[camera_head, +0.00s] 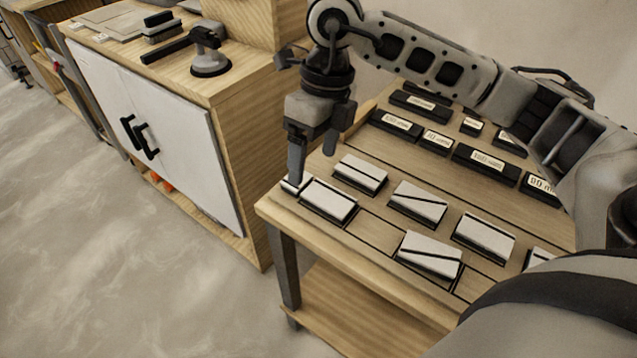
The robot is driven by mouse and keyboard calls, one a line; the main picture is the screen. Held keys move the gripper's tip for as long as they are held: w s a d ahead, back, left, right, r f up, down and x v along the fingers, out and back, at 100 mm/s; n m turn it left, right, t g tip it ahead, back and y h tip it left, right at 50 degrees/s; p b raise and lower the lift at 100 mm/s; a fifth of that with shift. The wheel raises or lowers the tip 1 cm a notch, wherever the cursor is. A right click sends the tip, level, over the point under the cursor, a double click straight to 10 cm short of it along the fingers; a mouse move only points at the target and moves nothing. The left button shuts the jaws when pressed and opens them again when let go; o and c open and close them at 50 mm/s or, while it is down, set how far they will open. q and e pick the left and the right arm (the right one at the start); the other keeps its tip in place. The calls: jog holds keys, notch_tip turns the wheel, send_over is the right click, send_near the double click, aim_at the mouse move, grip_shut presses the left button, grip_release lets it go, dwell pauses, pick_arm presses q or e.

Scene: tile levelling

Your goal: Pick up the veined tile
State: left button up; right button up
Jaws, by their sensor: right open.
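Several pale tiles with dark lines across them lie on a wooden table (345,245). I cannot tell for sure which is the veined tile. One pale tile (328,201) lies near the table's left corner, with a small pale piece (295,184) beside it. Other pale tiles lie behind it (360,173) and to the right (418,203), (430,255), (485,236). My right gripper (313,165) points down, open, over the left corner of the table, its near finger close to the small piece. Nothing shows between its fingers. My left gripper is out of view.
Black blocks with white labels (487,160) stand in rows at the table's back, partly behind my right arm. A wooden cabinet (250,130) with white doors stands to the left, with a black-handled tool (208,60) on top. Floor is clear at left.

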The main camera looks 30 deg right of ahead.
jog(key=r+h, duration=0.2)
send_over(329, 197)
jog(key=shift+m+t, duration=0.3)
jog(key=shift+m, duration=0.2)
jog(key=f, duration=0.9)
jog(key=shift+s+f+p, duration=0.3)
jog(key=shift+s+p, duration=0.05)
jog(key=shift+w+f+p, duration=0.2)
jog(key=shift+f+p, duration=0.05)
jog(key=shift+f, duration=1.35)
jog(key=shift+w+f+p, duration=0.15)
jog(key=shift+f+p, duration=0.1)
jog(key=shift+f, duration=1.3)
jog(key=c, duration=1.1)
jog(key=shift+r, duration=0.1)
